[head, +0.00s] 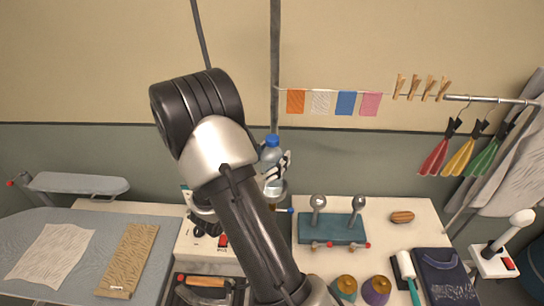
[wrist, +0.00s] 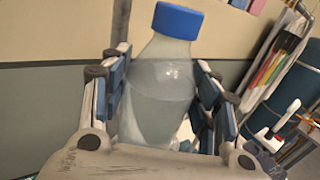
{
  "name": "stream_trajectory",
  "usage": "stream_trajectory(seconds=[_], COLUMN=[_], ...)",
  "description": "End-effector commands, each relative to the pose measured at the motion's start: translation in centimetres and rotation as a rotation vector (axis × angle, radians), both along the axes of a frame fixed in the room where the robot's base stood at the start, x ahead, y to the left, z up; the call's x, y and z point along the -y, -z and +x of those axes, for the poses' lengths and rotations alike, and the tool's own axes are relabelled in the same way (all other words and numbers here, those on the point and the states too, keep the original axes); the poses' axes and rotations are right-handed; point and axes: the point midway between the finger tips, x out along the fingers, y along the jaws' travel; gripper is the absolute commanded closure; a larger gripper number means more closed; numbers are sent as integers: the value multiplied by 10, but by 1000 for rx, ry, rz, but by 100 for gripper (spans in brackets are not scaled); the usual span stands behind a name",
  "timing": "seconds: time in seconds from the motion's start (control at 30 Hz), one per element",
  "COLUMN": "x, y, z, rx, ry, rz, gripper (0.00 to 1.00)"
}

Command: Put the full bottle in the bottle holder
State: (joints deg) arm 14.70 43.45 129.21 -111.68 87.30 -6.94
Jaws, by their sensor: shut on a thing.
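A clear bottle with a blue cap (head: 271,152) is held up above the back of the white table. In the wrist view the bottle (wrist: 160,92) stands between the blue-padded fingers, a little tilted, with liquid up to near its shoulder. My gripper (wrist: 165,105) is shut around the bottle's body; in the head view my gripper (head: 277,172) is partly hidden behind my arm. The bottle's base is hidden. I cannot make out a bottle holder in either view; my arm covers part of the table.
A teal block with two metal knobs (head: 331,230) stands right of my arm. Two round teal and purple things (head: 376,289) stand at the front. An ironing board (head: 110,235) is at left. Coloured cloths (head: 346,103) hang on a line, and garments (head: 459,157) hang on a rail.

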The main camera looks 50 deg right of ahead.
Motion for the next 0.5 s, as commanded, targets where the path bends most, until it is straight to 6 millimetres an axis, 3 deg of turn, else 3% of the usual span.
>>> stream_trajectory(seconds=[0.3, 0.33, 0.5], x=[0, 0, 0], y=[3, 3, 2], z=[0, 0, 0], rx=[2, 0, 0], ry=[0, 0, 0], rz=[-3, 0, 0], gripper=[100, 43, 32])
